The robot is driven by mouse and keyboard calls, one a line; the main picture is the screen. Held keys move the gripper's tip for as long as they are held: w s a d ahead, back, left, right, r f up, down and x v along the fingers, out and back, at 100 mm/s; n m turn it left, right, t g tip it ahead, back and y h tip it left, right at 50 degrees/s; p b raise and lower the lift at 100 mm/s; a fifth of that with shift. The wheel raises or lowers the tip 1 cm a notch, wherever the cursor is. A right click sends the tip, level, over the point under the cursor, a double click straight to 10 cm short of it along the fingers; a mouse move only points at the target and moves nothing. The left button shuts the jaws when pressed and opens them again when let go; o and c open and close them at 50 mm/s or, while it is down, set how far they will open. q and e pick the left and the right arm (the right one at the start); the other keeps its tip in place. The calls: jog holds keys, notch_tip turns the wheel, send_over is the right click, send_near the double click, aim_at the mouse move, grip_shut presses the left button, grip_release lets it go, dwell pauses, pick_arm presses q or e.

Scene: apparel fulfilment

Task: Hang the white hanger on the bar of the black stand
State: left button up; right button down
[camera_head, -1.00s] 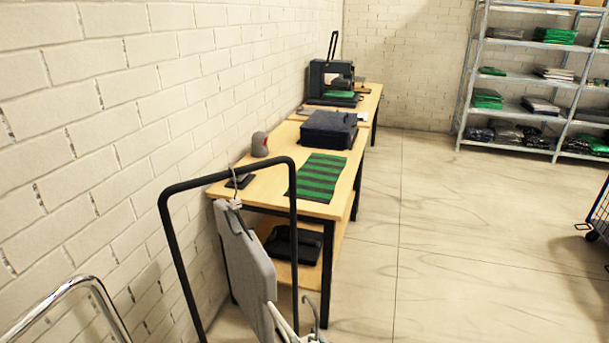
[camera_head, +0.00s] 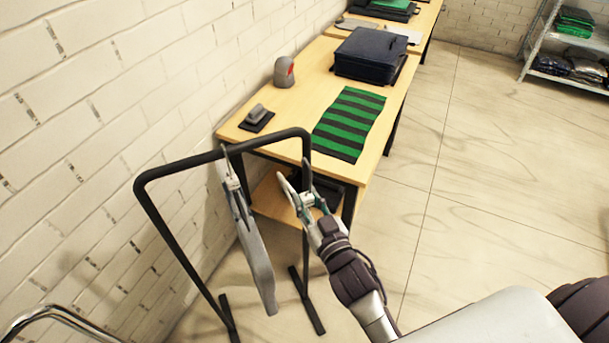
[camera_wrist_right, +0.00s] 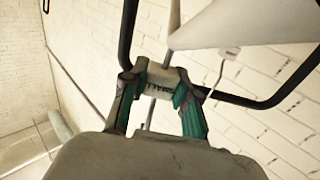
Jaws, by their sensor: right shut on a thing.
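The black stand (camera_head: 180,165) stands by the wall, with its bar running across the top. My right gripper (camera_head: 306,196) is near the right end of the bar, in front of the stand's right upright. It is shut on the white hanger (camera_head: 288,190), seen almost edge-on in the head view. In the right wrist view the fingers (camera_wrist_right: 160,85) close on the hanger's white, lettered neck (camera_wrist_right: 160,78). I cannot tell whether its hook touches the bar. A grey piece (camera_head: 258,265) on another hanger hangs from the bar, left of the gripper. My left gripper is not in view.
Behind the stand is a wooden table (camera_head: 300,118) with a green-striped cloth (camera_head: 350,122), a dark folded stack (camera_head: 372,55) and a grey device (camera_head: 284,72). The brick wall (camera_head: 60,130) is close on the left. A chrome rail (camera_head: 60,312) is at lower left. Floor on the right is clear.

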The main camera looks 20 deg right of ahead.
jog(key=shift+w+r, duration=0.4)
jog(key=shift+w, duration=0.3)
jog(key=shift+w+a, duration=0.1)
jog(key=shift+w, duration=0.35)
jog(key=w+b, duration=0.1)
jog(key=w, duration=0.2)
jog(key=w+b, duration=0.1)
jog(key=w, duration=0.3)
jog(key=w+a+b, duration=0.1)
jog(key=w, duration=0.3)
jog(key=shift+w+f, duration=0.15)
jog(key=shift+w, duration=0.1)
jog(key=shift+w+f+b, duration=0.1)
jog(key=shift+f+b, duration=0.45)
jog(key=shift+b, duration=0.05)
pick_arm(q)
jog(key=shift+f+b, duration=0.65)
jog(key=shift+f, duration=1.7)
pick_arm(e)
jog(key=shift+f, duration=0.75)
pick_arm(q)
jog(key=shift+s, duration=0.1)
